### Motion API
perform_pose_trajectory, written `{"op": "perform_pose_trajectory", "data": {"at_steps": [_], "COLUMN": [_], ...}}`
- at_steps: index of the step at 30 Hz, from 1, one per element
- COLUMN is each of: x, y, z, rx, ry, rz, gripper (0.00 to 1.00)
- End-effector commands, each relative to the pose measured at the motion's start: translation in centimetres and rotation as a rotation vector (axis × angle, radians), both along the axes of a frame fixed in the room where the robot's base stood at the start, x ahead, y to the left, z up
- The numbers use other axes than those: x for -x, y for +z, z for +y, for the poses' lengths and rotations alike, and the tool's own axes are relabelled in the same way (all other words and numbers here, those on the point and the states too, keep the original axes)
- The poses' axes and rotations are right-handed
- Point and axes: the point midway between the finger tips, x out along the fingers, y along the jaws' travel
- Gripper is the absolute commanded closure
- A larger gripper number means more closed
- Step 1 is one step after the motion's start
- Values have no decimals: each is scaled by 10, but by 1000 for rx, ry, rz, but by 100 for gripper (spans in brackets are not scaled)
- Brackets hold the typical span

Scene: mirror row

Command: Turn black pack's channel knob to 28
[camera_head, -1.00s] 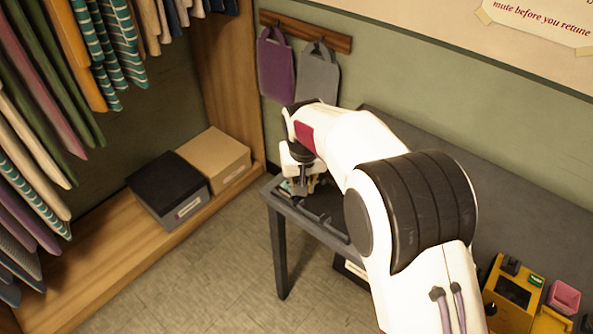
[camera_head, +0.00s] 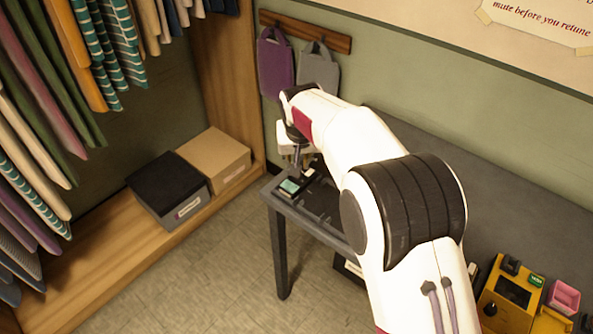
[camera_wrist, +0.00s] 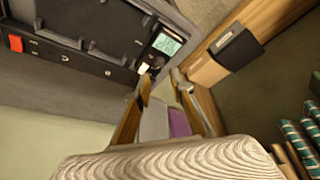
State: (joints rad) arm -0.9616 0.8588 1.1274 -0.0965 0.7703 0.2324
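The black pack (camera_head: 302,182) stands at the left end of the grey table, and its pale green display faces up. In the wrist view the black pack (camera_wrist: 150,56) shows near the top middle, with the lit display (camera_wrist: 166,43); its digits are too small and tilted for me to read surely. My gripper (camera_head: 298,170) is above the pack in the head view. In the wrist view my gripper (camera_wrist: 161,80) has its two fingertips apart with nothing seen between them, just below the pack. I cannot make out the channel knob clearly.
A dark tray (camera_wrist: 85,20) lies beside the pack on the table (camera_head: 275,196). A yellow pack (camera_head: 508,297) and a pink box (camera_head: 564,297) are at the far right. Purple (camera_head: 275,65) and grey (camera_head: 318,72) bags hang behind. Two boxes sit on the left shelf.

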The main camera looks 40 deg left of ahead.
Motion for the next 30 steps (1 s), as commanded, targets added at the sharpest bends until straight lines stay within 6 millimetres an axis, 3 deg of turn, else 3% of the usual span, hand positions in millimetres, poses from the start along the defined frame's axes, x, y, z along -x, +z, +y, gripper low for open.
{"op": "perform_pose_trajectory", "data": {"at_steps": [18,30], "x": [-16,-20], "y": [-54,-66], "z": [15,19], "rx": [0,-1], "ry": [0,0], "rz": [0,-1], "gripper": [77,77]}}
